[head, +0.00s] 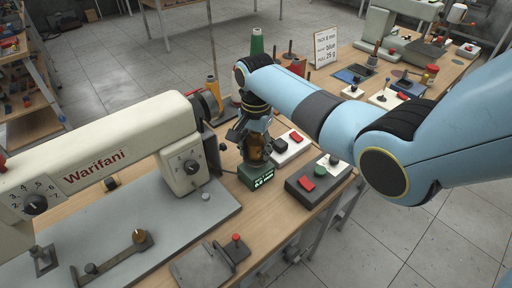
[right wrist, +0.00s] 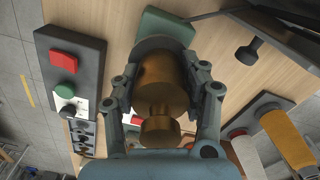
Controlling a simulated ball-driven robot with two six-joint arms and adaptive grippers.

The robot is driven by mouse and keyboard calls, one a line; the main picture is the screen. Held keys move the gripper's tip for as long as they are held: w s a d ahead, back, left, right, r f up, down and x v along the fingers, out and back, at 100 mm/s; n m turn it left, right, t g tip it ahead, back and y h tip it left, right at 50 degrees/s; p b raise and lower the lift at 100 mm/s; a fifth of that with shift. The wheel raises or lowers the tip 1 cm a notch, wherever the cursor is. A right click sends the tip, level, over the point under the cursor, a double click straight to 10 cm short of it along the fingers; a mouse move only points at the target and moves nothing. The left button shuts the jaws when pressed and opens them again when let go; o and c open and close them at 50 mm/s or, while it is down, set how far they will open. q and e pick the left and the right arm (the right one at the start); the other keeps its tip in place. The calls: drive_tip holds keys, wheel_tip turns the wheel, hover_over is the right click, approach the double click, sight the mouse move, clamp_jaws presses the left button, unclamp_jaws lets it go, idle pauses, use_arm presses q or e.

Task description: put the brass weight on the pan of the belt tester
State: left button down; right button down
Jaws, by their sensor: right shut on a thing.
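The brass weight (head: 257,152) is between the fingers of my right gripper (head: 255,143), which is shut on it. In the right wrist view the brass weight (right wrist: 158,82), with its small knob towards the camera, sits between both fingers of the right gripper (right wrist: 165,90). The belt tester (head: 257,178) is a small green box with a lit display, directly under the weight. Its dark round pan (right wrist: 150,44) shows behind the weight, mostly hidden. I cannot tell whether the weight touches the pan. My left gripper is in neither view.
A cream sewing machine (head: 120,145) stands left of the tester. A grey control box (head: 318,183) with red and green buttons is close on the right. Thread cones (head: 257,43) and a sign card (head: 325,47) stand behind.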

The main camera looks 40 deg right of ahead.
drive_tip(key=c, duration=0.7)
unclamp_jaws()
wheel_tip(320, 180, up, 12)
drive_tip(key=shift+r, duration=0.1)
